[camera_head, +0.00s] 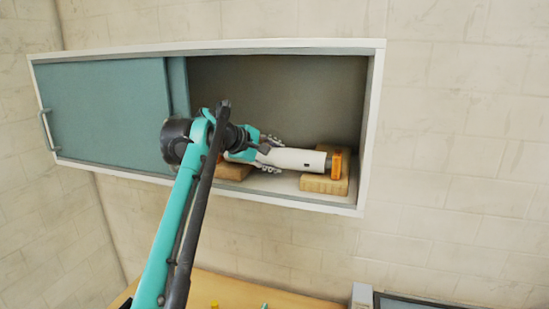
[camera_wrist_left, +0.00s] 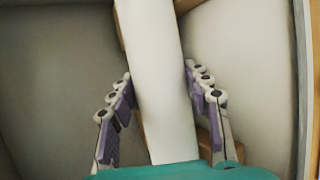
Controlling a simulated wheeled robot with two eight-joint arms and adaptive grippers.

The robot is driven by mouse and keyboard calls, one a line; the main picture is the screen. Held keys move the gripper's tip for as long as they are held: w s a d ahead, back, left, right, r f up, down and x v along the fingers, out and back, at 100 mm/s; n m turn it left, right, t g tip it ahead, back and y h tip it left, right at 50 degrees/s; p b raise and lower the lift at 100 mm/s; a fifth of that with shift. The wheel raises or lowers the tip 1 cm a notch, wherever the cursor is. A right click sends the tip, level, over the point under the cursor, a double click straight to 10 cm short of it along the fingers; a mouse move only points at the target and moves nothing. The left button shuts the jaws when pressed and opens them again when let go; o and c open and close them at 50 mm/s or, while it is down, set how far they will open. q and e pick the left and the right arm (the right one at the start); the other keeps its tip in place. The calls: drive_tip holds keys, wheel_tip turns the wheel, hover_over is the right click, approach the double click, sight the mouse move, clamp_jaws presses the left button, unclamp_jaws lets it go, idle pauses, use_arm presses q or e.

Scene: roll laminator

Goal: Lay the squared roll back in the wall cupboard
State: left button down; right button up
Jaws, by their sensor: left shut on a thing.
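The white roll (camera_head: 297,160) lies nearly level inside the open right part of the wall cupboard (camera_head: 270,43). My left gripper (camera_head: 266,156) reaches into the cupboard and is shut on the roll. In the left wrist view its fingers (camera_wrist_left: 159,78) stand on both sides of the roll (camera_wrist_left: 160,95). My right gripper is not in view.
A second wooden block (camera_head: 236,172) sits on the cupboard floor to the left, partly hidden. A teal sliding door (camera_head: 105,110) covers the cupboard's left part. A wooden table (camera_head: 235,291) is below. The space above the roll is clear.

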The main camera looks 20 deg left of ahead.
use_arm(q)
drive_tip(key=shift+w+f, duration=0.1)
drive_tip(key=c, duration=0.9)
unclamp_jaws()
drive_tip(key=shift+o, duration=0.9)
drive_tip(key=shift+s, duration=0.25)
drive_tip(key=shift+r, duration=0.2)
drive_tip(key=shift+s+a+r, duration=0.15)
drive_tip(key=shift+s+a, duration=0.1)
drive_tip(key=b+v, duration=0.1)
drive_tip(key=v, duration=1)
drive_tip(key=shift+s+d, duration=0.1)
drive_tip(key=shift+d, duration=0.05)
